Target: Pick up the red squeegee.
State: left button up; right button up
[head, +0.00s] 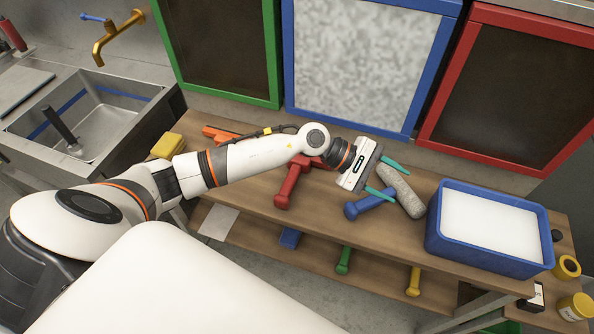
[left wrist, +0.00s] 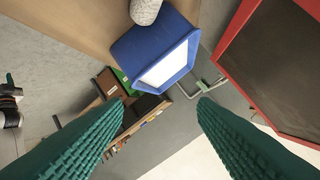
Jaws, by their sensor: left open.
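The red squeegee (head: 290,187) lies on the wooden bench top, its handle toward the front edge. My left arm passes just behind it and hides part of its far end. My left gripper (head: 388,179) is open and empty, to the right of the red squeegee and apart from it. Its two green fingers are above the grey roll (head: 400,191) and near the blue tool (head: 368,204). In the left wrist view the open fingers (left wrist: 160,103) have nothing between them up close, and the red squeegee does not show there. My right gripper is not in view.
A blue tub (head: 433,237) with white contents stands on the right of the bench, also in the left wrist view (left wrist: 137,47). An orange tool (head: 219,134) and yellow block (head: 167,146) lie left. Green (head: 343,261) and yellow (head: 413,280) tools are on the lower shelf. Framed panels stand behind.

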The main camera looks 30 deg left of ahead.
pick_arm(q)
jog(key=w+a+f+m+g+y, duration=0.1)
jog(key=a+f+m+g+y, duration=0.25)
jog(key=a+m+y, duration=0.55)
jog(key=m+y+b, duration=0.2)
jog(key=y+b, duration=0.1)
jog(key=y, duration=0.1)
send_over(296, 167)
jog(key=shift+g, duration=0.25)
jog(key=f, duration=0.6)
jog(key=shift+s+a, duration=0.15)
jog(key=shift+s, duration=0.2)
jog(key=f, duration=0.2)
jog(key=f+b, duration=0.1)
jog(key=f, duration=0.1)
jog(key=f+b, duration=0.1)
jog(key=f, duration=0.1)
jog(key=shift+w, duration=0.25)
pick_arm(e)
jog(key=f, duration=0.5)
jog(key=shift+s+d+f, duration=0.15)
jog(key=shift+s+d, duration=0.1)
pick_arm(q)
jog(key=shift+r, duration=0.1)
jog(key=c, duration=1.1)
